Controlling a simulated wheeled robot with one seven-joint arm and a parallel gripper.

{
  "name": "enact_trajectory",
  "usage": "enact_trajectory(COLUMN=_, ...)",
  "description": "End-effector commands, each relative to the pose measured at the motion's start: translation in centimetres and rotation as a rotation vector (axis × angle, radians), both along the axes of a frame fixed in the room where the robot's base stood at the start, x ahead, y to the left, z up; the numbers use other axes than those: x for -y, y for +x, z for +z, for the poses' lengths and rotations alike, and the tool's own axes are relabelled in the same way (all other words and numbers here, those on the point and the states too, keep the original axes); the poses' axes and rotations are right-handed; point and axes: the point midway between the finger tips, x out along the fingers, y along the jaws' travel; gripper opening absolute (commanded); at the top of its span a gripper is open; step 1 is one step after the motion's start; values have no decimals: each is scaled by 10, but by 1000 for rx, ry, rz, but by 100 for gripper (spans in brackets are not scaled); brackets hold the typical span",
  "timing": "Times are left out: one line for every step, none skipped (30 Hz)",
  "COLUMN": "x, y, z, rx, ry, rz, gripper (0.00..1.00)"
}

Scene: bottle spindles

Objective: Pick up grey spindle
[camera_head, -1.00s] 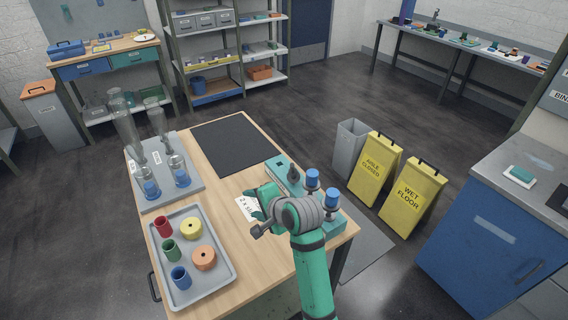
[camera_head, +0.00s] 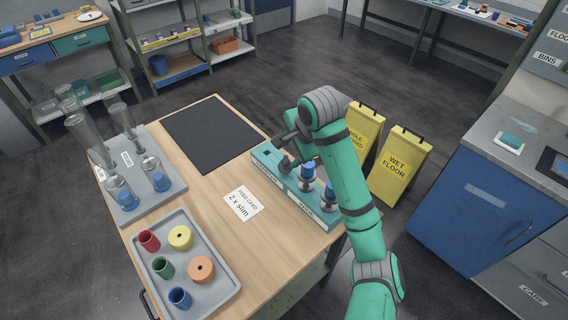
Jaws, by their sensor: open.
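My gripper (camera_head: 288,158) is dark and points down over the left part of a teal rack (camera_head: 300,211) on the wooden table. Its fingertips are small and partly merged with the dark arm parts, but it looks open. Two spindles with blue tops and greyish lower parts stand upright in the rack, one (camera_head: 308,173) just right of my gripper and one (camera_head: 329,195) nearer, beside my forearm. No separate all-grey spindle can be told apart. My arm hides part of the rack's right side.
A grey tray (camera_head: 209,306) holds red, green and blue cups and yellow and orange rings. A grey board (camera_head: 152,204) at left bears clear bottles and blue-topped pieces. A dark mat (camera_head: 210,134) and a feed card (camera_head: 243,204) lie on the table. Yellow floor signs (camera_head: 402,165) stand beyond.

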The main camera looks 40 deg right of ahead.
Motion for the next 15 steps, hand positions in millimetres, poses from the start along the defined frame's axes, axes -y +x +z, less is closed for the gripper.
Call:
enact_trajectory(x=1, y=3, z=-8, rx=-3, ry=1, rz=-1, gripper=47)
enact_trajectory(x=1, y=5, z=-12, rx=-3, ry=1, rz=-1, gripper=47)
enact_trajectory(x=2, y=7, z=-16, rx=-1, ry=0, rz=0, gripper=47)
enact_trajectory(x=1, y=8, z=-18, rx=-1, ry=0, rz=0, gripper=47)
enact_trajectory(x=2, y=9, z=-20, rx=-1, ry=0, rz=1, gripper=47)
enact_trajectory(x=2, y=10, z=-22, rx=0, ry=0, rz=1, gripper=47)
enact_trajectory(x=2, y=11, z=-24, rx=1, ry=0, rz=0, gripper=47)
enact_trajectory(x=2, y=12, z=-26, rx=0, ry=0, rz=0, gripper=47)
enact_trajectory(x=3, y=13, z=-30, rx=-1, ry=-1, rz=0, gripper=47)
enact_trajectory(x=3, y=14, z=-33, rx=-1, ry=-1, rz=0, gripper=47)
enact_trajectory(x=3, y=16, z=-37, rx=-1, ry=-1, rz=0, gripper=47)
enact_trajectory(x=3, y=18, z=-43, rx=-1, ry=-1, rz=0, gripper=47)
enact_trajectory(x=3, y=19, z=-46, rx=-1, ry=-2, rz=0, gripper=47)
enact_trajectory(x=3, y=21, z=-50, rx=-1, ry=-2, rz=0, gripper=47)
enact_trajectory(x=3, y=23, z=-55, rx=-1, ry=-1, rz=0, gripper=47)
